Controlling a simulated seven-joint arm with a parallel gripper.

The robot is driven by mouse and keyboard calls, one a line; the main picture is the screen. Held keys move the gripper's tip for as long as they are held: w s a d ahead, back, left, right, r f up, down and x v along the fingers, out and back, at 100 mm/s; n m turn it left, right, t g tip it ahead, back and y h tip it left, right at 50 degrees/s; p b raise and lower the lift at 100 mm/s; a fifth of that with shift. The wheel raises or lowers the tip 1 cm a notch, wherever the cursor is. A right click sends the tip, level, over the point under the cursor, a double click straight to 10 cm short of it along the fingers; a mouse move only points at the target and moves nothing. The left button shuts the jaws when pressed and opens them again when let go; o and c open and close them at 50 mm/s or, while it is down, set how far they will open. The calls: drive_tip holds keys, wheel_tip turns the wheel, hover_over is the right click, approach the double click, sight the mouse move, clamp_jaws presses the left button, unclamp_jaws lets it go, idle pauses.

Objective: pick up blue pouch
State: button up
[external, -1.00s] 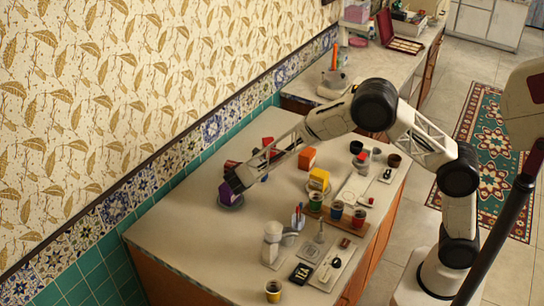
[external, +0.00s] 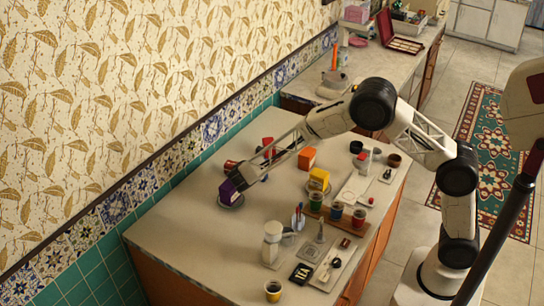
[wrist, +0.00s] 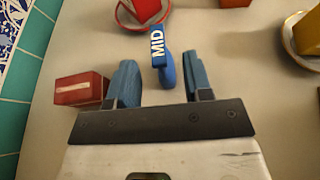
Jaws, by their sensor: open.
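The blue pouch (wrist: 167,68) stands narrow side toward me in the wrist view, with white "MID" lettering on its upper part. It lies just ahead of and between the two fingertips of my gripper (wrist: 160,80). The fingers are spread apart, with a visible gap on each side of the pouch. In the external view my gripper (external: 252,175) is low over the counter, beside the purple box, and the pouch cannot be made out clearly there.
A red box (wrist: 82,89) lies close beside the left finger. A red-rimmed dish (wrist: 122,14) is beyond the pouch, and a yellow item on a plate (wrist: 289,42) is at right. The purple box (external: 228,191) stands near the wall side of the counter.

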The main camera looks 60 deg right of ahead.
drive_tip(key=shift+x, duration=2.35)
drive_tip(key=shift+c, duration=0.3)
clamp_jaws()
